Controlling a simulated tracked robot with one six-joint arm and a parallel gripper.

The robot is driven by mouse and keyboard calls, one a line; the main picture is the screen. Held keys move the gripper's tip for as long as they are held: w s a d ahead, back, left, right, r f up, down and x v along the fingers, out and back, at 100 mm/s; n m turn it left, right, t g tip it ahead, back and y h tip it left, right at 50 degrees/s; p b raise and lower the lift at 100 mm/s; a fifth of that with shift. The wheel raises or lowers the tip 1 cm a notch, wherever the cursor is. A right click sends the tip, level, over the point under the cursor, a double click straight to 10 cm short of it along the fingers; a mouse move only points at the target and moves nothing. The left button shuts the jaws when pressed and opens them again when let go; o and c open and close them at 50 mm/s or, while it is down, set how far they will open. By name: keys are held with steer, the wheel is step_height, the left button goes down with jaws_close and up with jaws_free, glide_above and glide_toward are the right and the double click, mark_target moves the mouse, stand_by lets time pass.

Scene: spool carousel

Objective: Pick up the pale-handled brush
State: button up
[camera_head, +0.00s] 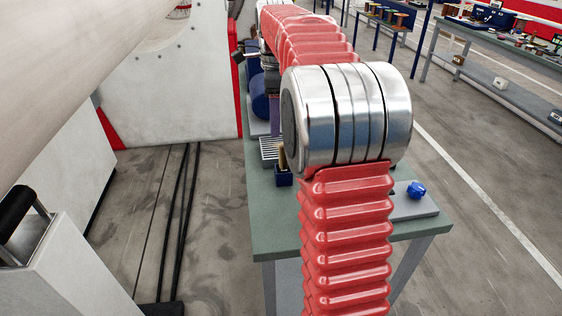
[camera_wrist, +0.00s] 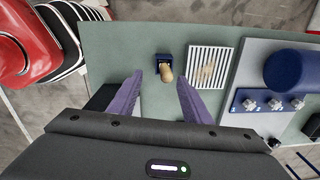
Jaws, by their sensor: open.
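The pale-handled brush (camera_wrist: 166,74) stands in a small dark blue holder (camera_wrist: 162,58) on the green bench, seen from above in the wrist view. Its pale handle (camera_head: 283,157) also rises from the blue holder (camera_head: 283,178) in the head view, left of my arm. My gripper (camera_wrist: 160,80) is open. Its two purple fingers lie to the left and right of the brush in the wrist view, with gaps on both sides and nothing held. How far they are above the handle I cannot tell. In the head view my arm hides most of the gripper.
A white slatted grate (camera_wrist: 224,62) lies right of the holder, with a pale tan patch on it. Farther right are a dark blue cylinder (camera_wrist: 291,70) and a blue block with knobs (camera_wrist: 238,101). The green bench (camera_wrist: 110,48) is clear left of the holder.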

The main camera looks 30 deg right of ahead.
mark_target(283, 157)
steer(key=shift+w+d+f+m, duration=0.25)
steer(key=shift+d+m, duration=0.1)
steer(key=shift+d, duration=0.15)
steer(key=shift+w+d+f+m, duration=0.2)
steer(key=shift+d+m, duration=0.2)
steer(key=shift+d, duration=0.15)
steer(key=shift+w+d+f+m, duration=0.15)
steer(key=shift+d+f+m, duration=0.15)
steer(key=shift+d, duration=0.2)
steer(key=shift+f, duration=4.25)
steer(key=shift+f, duration=0.1)
steer(key=shift+s+d+f, duration=0.1)
steer(key=shift+s+f, duration=0.05)
steer(key=shift+f, duration=2.4)
steer(key=shift+c, duration=0.2)
jaws_close()
